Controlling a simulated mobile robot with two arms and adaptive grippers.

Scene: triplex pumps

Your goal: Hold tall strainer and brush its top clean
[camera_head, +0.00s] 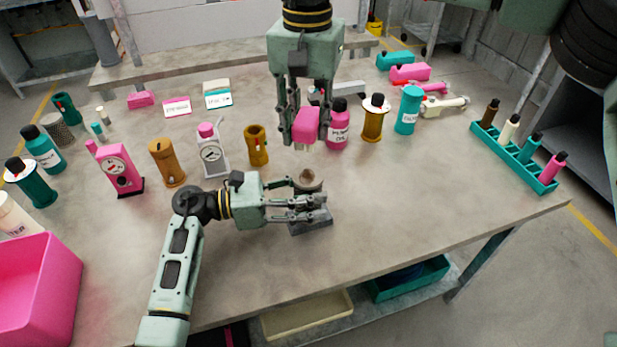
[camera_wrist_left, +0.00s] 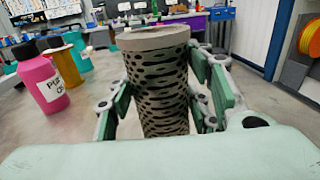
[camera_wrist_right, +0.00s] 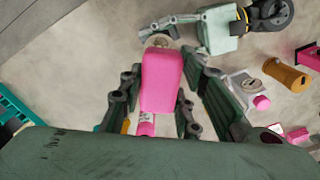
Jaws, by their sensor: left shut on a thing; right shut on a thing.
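The tall strainer is a grey cylinder with slotted holes and a plain top rim, upright in the left wrist view (camera_wrist_left: 158,85). In the head view its top (camera_head: 308,180) shows near the table's middle, its body largely hidden by my left gripper. My left gripper (camera_head: 312,205) is shut around the strainer from the side. My right gripper (camera_head: 303,125) points down and is shut on a pink brush (camera_head: 307,122) with pale bristles below. The brush is above the strainer with a visible gap. In the right wrist view, the brush (camera_wrist_right: 161,80) partly covers the strainer top.
A pink bottle (camera_head: 338,128) and an amber cylinder (camera_head: 374,120) stand close behind. Pink and white gauges and brown cylinders stand to the left. A teal rack (camera_head: 515,155) with several bottles is at right, a pink bin (camera_head: 40,290) front left. The front right table is clear.

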